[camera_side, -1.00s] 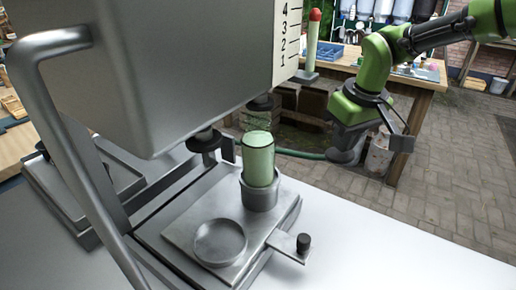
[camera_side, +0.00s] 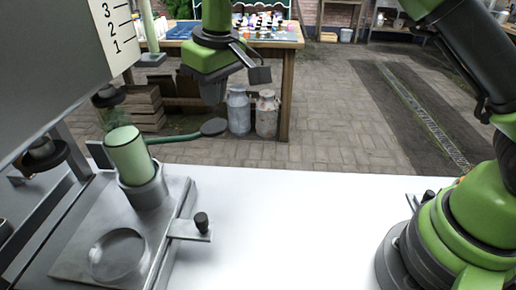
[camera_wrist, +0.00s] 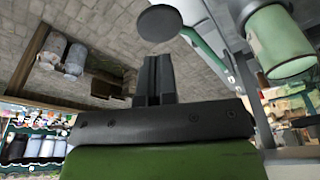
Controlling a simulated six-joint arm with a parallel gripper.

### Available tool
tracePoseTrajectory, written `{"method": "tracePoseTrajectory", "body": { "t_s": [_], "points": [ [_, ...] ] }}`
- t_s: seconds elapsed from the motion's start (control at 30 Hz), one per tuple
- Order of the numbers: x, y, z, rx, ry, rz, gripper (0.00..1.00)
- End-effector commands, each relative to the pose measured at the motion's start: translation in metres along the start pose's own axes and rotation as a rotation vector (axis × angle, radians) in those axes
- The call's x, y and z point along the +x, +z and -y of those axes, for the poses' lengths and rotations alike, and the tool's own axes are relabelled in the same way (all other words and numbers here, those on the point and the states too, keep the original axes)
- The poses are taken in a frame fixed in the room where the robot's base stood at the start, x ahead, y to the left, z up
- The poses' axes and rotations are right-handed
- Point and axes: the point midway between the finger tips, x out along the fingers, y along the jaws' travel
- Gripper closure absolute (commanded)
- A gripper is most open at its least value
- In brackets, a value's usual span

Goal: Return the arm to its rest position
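My gripper (camera_side: 211,98) hangs at upper middle in the side view, beyond the white table, pointing down. In the wrist view my gripper's two dark fingers (camera_wrist: 154,62) lie side by side, shut, with nothing seen between them. A grey round disc (camera_side: 213,127) at the end of a green bar shows just below the fingers in the side view. The disc also shows in front of the fingertips in the wrist view (camera_wrist: 160,22), with a visible gap. A light green cylinder (camera_side: 129,155) stands in a grey metal cup (camera_side: 144,190) at left, apart from my gripper.
The grey plate (camera_side: 75,255) carries a shallow round dish (camera_side: 118,256). A tab with a black knob (camera_side: 202,222) juts from its right side. The white table (camera_side: 290,230) is clear in the middle. Milk cans (camera_side: 238,112) and a wooden bench (camera_side: 285,80) stand behind.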

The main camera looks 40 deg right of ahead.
Motion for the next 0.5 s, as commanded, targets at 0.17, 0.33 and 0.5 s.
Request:
{"method": "tracePoseTrajectory", "body": {
  "t_s": [0.17, 0.33, 0.5],
  "points": [
    [-0.051, 0.017, -0.014, 0.079, -0.020, -0.058, 1.00],
    [-0.113, 0.059, -0.031, 0.201, -0.050, -0.141, 1.00],
    [-0.156, 0.116, -0.040, 0.322, -0.079, -0.228, 1.00]
  ]
}}
